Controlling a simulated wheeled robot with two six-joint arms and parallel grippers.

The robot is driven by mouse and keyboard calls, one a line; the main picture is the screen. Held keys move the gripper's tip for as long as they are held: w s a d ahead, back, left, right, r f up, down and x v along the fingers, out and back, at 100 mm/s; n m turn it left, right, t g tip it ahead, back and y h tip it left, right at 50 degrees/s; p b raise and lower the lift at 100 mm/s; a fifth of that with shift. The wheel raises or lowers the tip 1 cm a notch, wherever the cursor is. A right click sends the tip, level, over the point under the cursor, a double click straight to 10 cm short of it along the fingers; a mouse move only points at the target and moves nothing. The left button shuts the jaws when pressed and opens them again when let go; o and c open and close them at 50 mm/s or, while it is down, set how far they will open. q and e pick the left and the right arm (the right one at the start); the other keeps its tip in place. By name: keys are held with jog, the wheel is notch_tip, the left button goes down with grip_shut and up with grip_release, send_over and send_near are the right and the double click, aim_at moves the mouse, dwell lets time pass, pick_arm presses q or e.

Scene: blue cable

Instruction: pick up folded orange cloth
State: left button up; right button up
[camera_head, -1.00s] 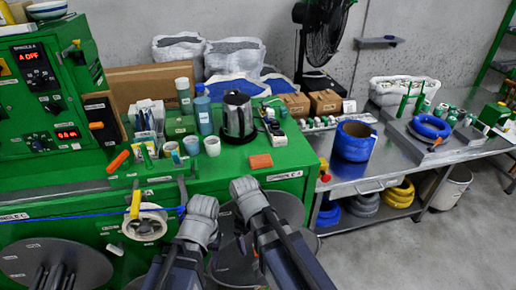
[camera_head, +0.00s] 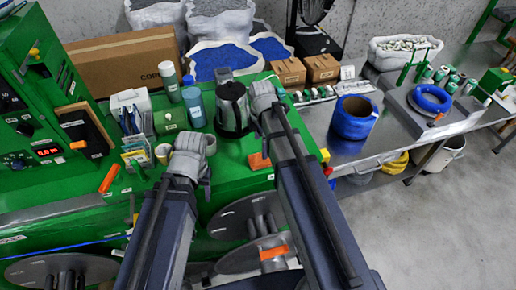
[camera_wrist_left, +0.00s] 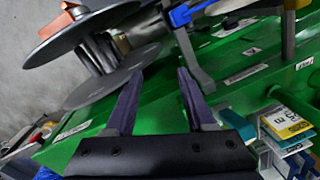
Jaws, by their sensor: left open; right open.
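The folded orange cloth (camera_head: 259,161) lies flat near the front right edge of the green machine top (camera_head: 232,172). My right forearm hides part of its right side. My right gripper (camera_head: 264,96) is beyond the cloth, by the kettle; its fingers are hard to make out in the head view. My left gripper (camera_head: 188,152) is left of the cloth, over the front of the green top by the cups. In the left wrist view, the left gripper's (camera_wrist_left: 158,75) two fingers are apart with nothing between them. The cloth cannot be made out there for certain.
A black and steel kettle (camera_head: 232,108) stands behind the cloth. Bottles (camera_head: 193,103) and a card holder (camera_head: 133,135) stand to the left. Reels (camera_head: 247,215) with an orange piece (camera_head: 273,252) are below the front edge. A blue roll (camera_head: 354,118) sits on the right-hand table.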

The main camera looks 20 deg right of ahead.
aim_at(261, 159)
jog(key=shift+w, duration=0.1)
jog(key=shift+f+b, duration=0.35)
jog(key=shift+b, duration=0.1)
notch_tip(261, 159, down, 2)
jog(key=shift+f+b, duration=0.1)
jog(key=shift+b, duration=0.9)
jog(key=f+b, duration=0.5)
jog(key=shift+s, duration=0.35)
jog(key=shift+r, duration=0.1)
jog(key=shift+c, duration=0.2)
jog(key=c, duration=1.1)
jog(key=shift+r, duration=0.1)
jog(key=shift+c, duration=0.2)
